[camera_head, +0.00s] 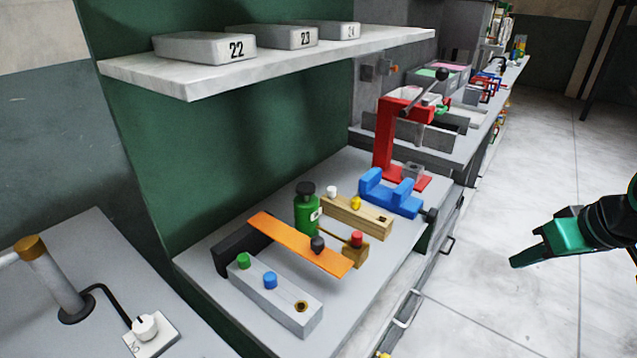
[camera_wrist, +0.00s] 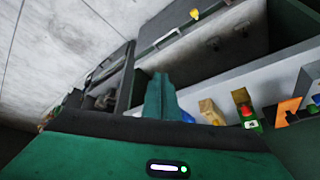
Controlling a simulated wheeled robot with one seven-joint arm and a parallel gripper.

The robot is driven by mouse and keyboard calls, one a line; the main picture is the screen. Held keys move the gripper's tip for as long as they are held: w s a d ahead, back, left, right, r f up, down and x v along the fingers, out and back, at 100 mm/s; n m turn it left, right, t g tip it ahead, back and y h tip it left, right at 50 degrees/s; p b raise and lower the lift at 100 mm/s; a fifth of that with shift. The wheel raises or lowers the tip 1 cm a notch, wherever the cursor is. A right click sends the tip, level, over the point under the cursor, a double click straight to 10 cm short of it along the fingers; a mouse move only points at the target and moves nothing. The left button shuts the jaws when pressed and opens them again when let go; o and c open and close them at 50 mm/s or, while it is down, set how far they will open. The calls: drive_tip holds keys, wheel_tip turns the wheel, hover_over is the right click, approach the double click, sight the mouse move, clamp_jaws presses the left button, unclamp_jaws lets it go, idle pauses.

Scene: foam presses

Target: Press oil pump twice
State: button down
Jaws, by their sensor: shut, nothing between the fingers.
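A green bottle-shaped pump (camera_head: 306,215) with a black cap stands upright on the grey bench, behind the orange plate. It is the likeliest oil pump, but no label confirms this. My gripper (camera_head: 515,261) is on the right in the head view, over the floor side and well apart from the bench items. Its green fingers are together with nothing between them. The fingertips (camera_wrist: 161,85) also show in the wrist view. A small green part (camera_wrist: 253,123) there, at the right, may be the pump; I cannot tell for sure.
An orange plate (camera_head: 285,238) with a black knob, a grey button block (camera_head: 285,298), wooden blocks (camera_head: 345,212), a blue fixture (camera_head: 392,200) and a red lever press (camera_head: 385,140) share the bench. A white shelf (camera_head: 200,80) overhangs its back. Open floor lies right.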

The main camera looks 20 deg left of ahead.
drive_tip(key=w+a+r+n+t+y, duration=0.1)
drive_tip(key=w+a+n+y, duration=0.15)
drive_tip(key=a, duration=0.55)
drive_tip(key=w+a+r+n+y, duration=0.2)
drive_tip(key=a+n, duration=0.1)
drive_tip(key=a, duration=0.6)
drive_tip(key=s+a+r+n+y, duration=0.1)
drive_tip(key=a+r+n+y, duration=0.2)
drive_tip(key=a, duration=1.2)
wheel_tip(320, 180, up, 5)
drive_tip(key=y, duration=0.3)
drive_tip(key=shift+a+r+n+y, duration=0.15)
drive_tip(key=shift+a+n+y, duration=0.2)
drive_tip(key=shift+a, duration=0.05)
drive_tip(key=shift+s, duration=0.1)
hover_over(306, 188)
drive_tip(key=d, duration=0.3)
wheel_tip(306, 188, down, 2)
drive_tip(key=shift+s+a+f, duration=0.1)
drive_tip(key=shift+s+f, duration=0.05)
drive_tip(key=shift+f, duration=1)
drive_tip(key=shift+s+a+f, duration=0.1)
drive_tip(key=shift+f, duration=1)
